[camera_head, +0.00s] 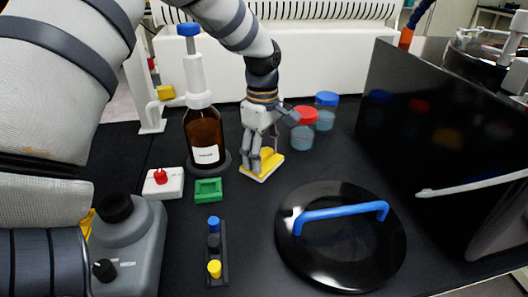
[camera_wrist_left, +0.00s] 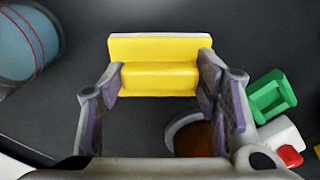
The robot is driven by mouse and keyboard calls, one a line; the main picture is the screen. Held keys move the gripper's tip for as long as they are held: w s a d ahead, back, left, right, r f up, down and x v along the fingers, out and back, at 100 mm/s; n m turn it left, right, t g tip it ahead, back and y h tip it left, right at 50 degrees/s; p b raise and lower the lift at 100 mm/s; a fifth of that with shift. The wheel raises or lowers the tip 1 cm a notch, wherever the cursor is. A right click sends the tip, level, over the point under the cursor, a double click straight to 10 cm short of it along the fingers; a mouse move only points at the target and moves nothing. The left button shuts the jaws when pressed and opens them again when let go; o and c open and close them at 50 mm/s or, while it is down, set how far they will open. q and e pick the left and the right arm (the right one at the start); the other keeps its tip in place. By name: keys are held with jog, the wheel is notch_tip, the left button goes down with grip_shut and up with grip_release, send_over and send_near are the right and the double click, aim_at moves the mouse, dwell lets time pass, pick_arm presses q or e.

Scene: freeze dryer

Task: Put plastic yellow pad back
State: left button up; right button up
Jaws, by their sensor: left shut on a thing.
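The yellow pad (camera_head: 262,165) is a stepped yellow block with a pale base, on or just above the dark bench top; I cannot tell if it touches. My left gripper (camera_head: 258,162) reaches down onto it from above, to the right of the brown bottle. In the left wrist view the pad (camera_wrist_left: 155,78) lies between the two fingertips (camera_wrist_left: 160,85), which close on its raised part from both sides. The green square holder (camera_head: 208,190) sits empty on the bench, left of the pad, and also shows in the left wrist view (camera_wrist_left: 271,96). My right gripper is out of view.
A brown bottle (camera_head: 206,135) with a blue-topped dispenser stands close left of the gripper. Red-lidded (camera_head: 303,130) and blue-lidded (camera_head: 326,112) jars stand right. A black round lid (camera_head: 340,260) with a blue handle lies in front. A white block with a red knob (camera_head: 163,183) sits left.

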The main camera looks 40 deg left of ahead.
aim_at(263, 154)
pick_arm(q)
jog(key=shift+r, duration=0.15)
jog(key=o, duration=1.1)
jog(key=shift+f, duration=0.2)
notch_tip(263, 154, up, 12)
jog(key=shift+r+p, duration=0.2)
jog(key=shift+p, duration=0.2)
jog(key=shift+f, duration=0.1)
